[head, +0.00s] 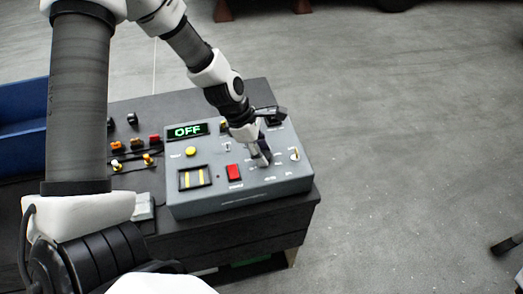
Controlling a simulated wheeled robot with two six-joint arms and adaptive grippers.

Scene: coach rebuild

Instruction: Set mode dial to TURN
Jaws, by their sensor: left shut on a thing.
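The grey control box (240,196) sits on the dark bench, with a display (187,131) that reads OFF in green. My left gripper (261,160) points down at the right part of the box's top face, where small white labels ring it. It is shut on the mode dial, which is mostly hidden by the fingers, so I cannot tell which label the dial points to. The labels are too small to read. My right gripper is not in view.
Open grey floor (410,150) lies to the right.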

